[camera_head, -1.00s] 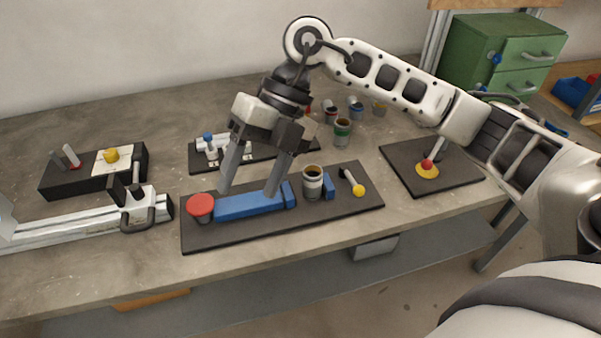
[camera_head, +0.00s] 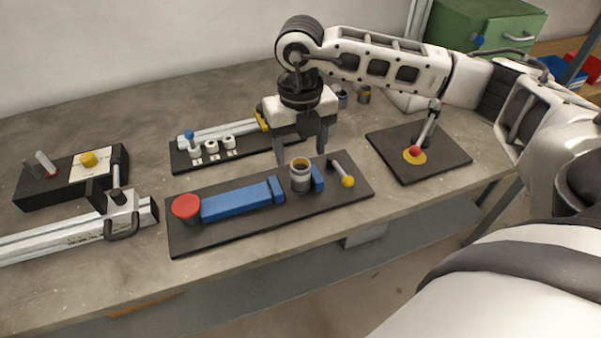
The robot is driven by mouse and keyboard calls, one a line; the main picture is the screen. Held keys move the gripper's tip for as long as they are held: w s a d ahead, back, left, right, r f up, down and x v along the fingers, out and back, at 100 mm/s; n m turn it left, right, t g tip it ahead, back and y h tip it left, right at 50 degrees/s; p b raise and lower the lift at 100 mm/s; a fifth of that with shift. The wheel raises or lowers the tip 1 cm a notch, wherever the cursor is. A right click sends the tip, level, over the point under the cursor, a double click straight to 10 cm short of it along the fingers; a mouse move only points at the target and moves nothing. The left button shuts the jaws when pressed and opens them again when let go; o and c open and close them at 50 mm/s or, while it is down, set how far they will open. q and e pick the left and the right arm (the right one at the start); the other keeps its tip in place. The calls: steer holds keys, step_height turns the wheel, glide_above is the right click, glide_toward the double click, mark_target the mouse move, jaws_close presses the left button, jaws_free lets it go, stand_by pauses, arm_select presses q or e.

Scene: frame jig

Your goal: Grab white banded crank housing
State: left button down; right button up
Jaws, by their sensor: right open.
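A grey-white cylindrical housing with a pale band and an orange-brown inside (camera_head: 300,178) stands upright on the dark jig plate (camera_head: 230,232), between a long blue block (camera_head: 235,202) and a small blue block (camera_head: 317,178). It looks like the white banded crank housing. My right gripper (camera_head: 302,155) points down, open, with its fingers apart above and just behind the housing's rim. I see nothing between the fingers, and cannot tell whether they touch the housing. My left gripper is not in view.
A red knob (camera_head: 186,206) and a yellow-ended lever (camera_head: 346,180) are on the same plate. Behind are a clamp fixture (camera_head: 215,150) and several cylinders (camera_head: 364,94), partly hidden by my gripper.

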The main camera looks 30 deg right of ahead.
mark_target(300, 164)
steer(key=shift+f+p, duration=0.6)
steer(key=shift+f, duration=2.1)
steer(key=c, duration=1.1)
